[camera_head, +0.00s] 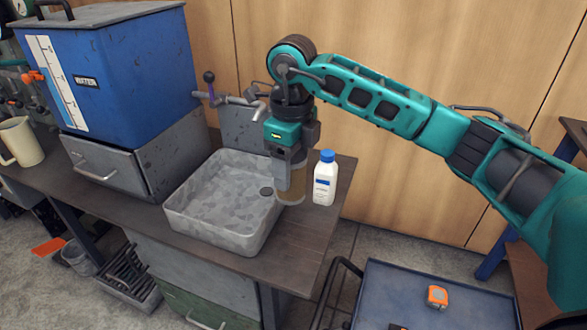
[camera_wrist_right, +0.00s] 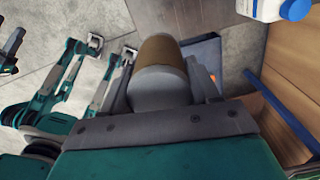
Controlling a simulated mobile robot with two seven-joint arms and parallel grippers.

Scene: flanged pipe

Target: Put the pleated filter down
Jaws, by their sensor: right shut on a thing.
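The pleated filter (camera_head: 291,195) is a tan-brown cylinder with grey ends. My right gripper (camera_head: 291,172) is shut on it and holds it upright over the counter, between the basin and a white bottle. I cannot tell whether its lower end touches the countertop. In the right wrist view the filter (camera_wrist_right: 163,62) sits between the two fingers of my right gripper (camera_wrist_right: 162,92), its pale grey end towards the camera. My left gripper does not show in the head view.
The grey basin (camera_head: 180,215) stands close on the left, the white blue-capped bottle (camera_head: 325,180) close on the right. A tap (camera_head: 235,100) and blue water tank (camera_head: 110,70) are behind left. Bare counter (camera_head: 290,240) lies in front. A trolley (camera_head: 395,290) carries an orange tape measure (camera_head: 437,296).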

